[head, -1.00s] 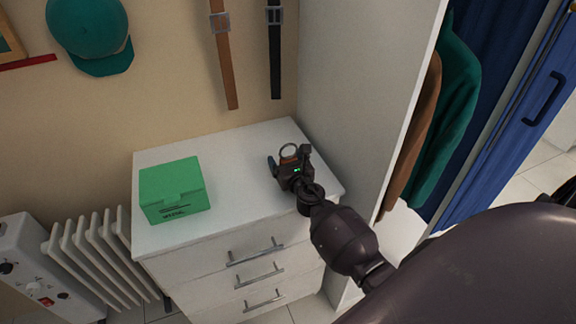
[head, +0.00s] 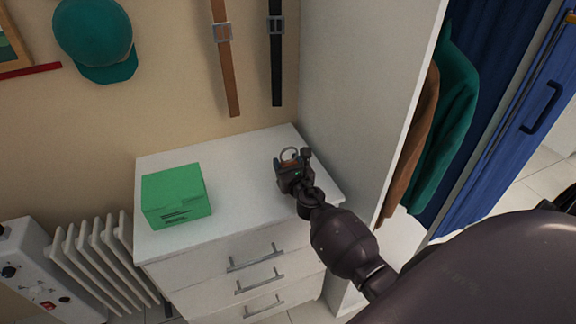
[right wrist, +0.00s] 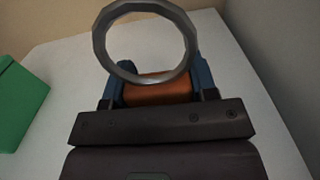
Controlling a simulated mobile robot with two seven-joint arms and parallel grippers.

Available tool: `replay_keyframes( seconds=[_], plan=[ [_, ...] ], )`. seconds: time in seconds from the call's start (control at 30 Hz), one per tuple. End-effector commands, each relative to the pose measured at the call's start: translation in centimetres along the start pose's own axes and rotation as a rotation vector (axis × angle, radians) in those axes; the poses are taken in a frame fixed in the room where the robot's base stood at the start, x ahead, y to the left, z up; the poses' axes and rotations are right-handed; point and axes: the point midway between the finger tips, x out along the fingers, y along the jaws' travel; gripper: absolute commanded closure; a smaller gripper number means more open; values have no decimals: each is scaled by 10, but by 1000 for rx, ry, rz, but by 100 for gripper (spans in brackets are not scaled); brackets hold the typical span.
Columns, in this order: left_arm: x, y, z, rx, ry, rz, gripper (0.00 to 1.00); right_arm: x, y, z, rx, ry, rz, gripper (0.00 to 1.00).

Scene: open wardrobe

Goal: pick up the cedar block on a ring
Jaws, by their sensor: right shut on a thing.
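The cedar block (right wrist: 157,91) is orange-brown and sits between the two blue fingers of my right gripper (right wrist: 158,80). Its grey metal ring (right wrist: 96,38) stands up beyond the block in the right wrist view. In the head view my right gripper (head: 292,162) is at the right back part of the white dresser top, with the ring (head: 289,150) showing at its tip. The gripper is shut on the block. The gripper hides most of the block in the head view, and I cannot tell whether the block touches the top. My left gripper is not in view.
A green box (head: 176,196) stands on the left of the dresser top (head: 235,190). A tall white wardrobe panel (head: 368,110) rises close to the right of my gripper. Belts (head: 222,60) and a teal cap (head: 95,40) hang on the wall behind. The middle of the top is clear.

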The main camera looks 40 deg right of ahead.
Motion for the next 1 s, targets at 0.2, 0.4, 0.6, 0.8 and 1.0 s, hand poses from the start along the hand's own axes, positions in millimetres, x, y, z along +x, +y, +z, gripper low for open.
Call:
replay_keyframes(
  seconds=[0.2, 0.4, 0.6, 0.8, 1.0],
  plan=[
    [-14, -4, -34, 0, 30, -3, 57, 1, 0, 42, 1, -7, 0, 71],
    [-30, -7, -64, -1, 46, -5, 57, 0, 0, 76, -1, -4, 1, 71],
    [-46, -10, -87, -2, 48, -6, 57, 0, -1, 110, -3, 0, 0, 71],
    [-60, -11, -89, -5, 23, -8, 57, 0, -1, 148, -6, -3, 1, 71],
    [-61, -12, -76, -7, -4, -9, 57, 1, 0, 174, -2, -5, 1, 71]
  ],
)
